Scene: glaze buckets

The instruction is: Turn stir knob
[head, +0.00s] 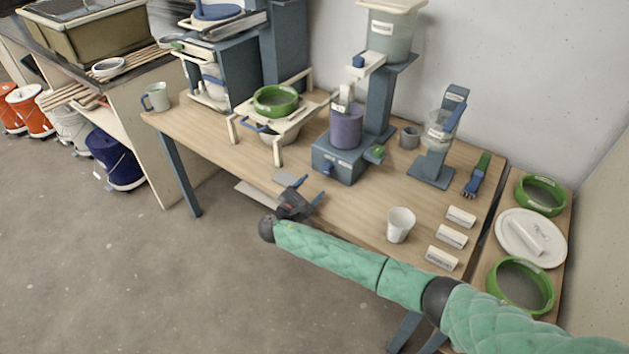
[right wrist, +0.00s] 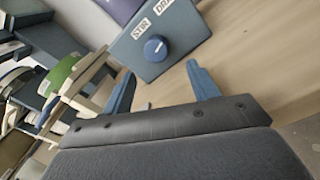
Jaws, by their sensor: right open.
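The stir knob is a round blue dial (right wrist: 155,47) on the front of a blue-grey mixer base (head: 341,165), between labels reading STIR and, partly cut off, DRA. It also shows in the head view (head: 327,168). A purple container (head: 346,127) stands on the base. My right gripper (head: 310,190) is open and empty, apart from the knob, in front of the base near the table's front edge. In the right wrist view its two blue fingers (right wrist: 160,72) point toward the base, with the knob seen beyond the gap between them. My left gripper is not in view.
A green sieve (head: 276,101) on a cream stand is left of the mixer. A white cup (head: 400,225) and labelled white blocks (head: 452,236) are at the right on the wooden table (head: 370,200). A green knob (head: 378,151) is on the base's right side.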

